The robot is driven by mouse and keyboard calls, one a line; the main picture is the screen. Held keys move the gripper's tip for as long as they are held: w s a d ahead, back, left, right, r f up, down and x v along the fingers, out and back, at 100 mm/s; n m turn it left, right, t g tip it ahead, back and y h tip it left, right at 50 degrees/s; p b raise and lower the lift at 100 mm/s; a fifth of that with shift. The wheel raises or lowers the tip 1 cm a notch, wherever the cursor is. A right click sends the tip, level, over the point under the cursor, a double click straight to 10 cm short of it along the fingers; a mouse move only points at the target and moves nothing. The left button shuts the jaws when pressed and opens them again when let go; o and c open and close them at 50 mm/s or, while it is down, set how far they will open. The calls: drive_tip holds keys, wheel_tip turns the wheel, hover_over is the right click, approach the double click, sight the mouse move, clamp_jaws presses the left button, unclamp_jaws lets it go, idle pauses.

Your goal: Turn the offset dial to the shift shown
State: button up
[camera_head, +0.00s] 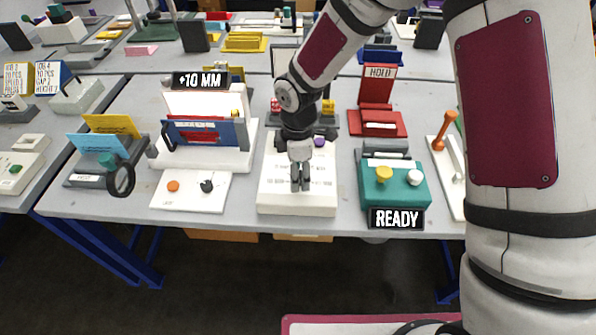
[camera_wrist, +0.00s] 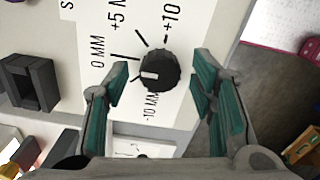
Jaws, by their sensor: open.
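The offset dial (camera_wrist: 162,68) is a black ribbed knob on a white panel (camera_wrist: 75,15) with printed marks 0 MM, +5, +10 and -10 MM. Its white pointer faces left and slightly down, toward my left finger, which may hide a mark. My gripper (camera_wrist: 160,82) is open, with one finger on each side of the dial; I cannot tell whether they touch it. In the head view my gripper (camera_head: 300,184) is over the white box (camera_head: 296,208) and hides the dial. A sign (camera_head: 200,80) reading "+10 MM" stands above the plotter (camera_head: 203,158).
Left of the box is a white plate (camera_head: 190,202) with an orange and a dark knob. Right is a green box (camera_head: 397,190) with yellow and white knobs and a READY sign (camera_head: 396,218). A red HOLD stand (camera_head: 377,118) is behind it. The table's front edge is close.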

drive_tip(key=shift+f, duration=0.1)
drive_tip(key=c, duration=1.1)
drive_tip(key=shift+c, duration=0.2)
drive_tip(key=shift+m, duration=0.3)
drive_tip(key=m, duration=0.3)
drive_tip(key=shift+m, duration=0.3)
drive_tip(key=m, duration=0.4)
drive_tip(key=shift+b, duration=0.35)
drive_tip(key=m, duration=0.5)
drive_tip(key=m+p, duration=0.1)
drive_tip(key=m, duration=0.3)
drive_tip(key=shift+m, duration=0.3)
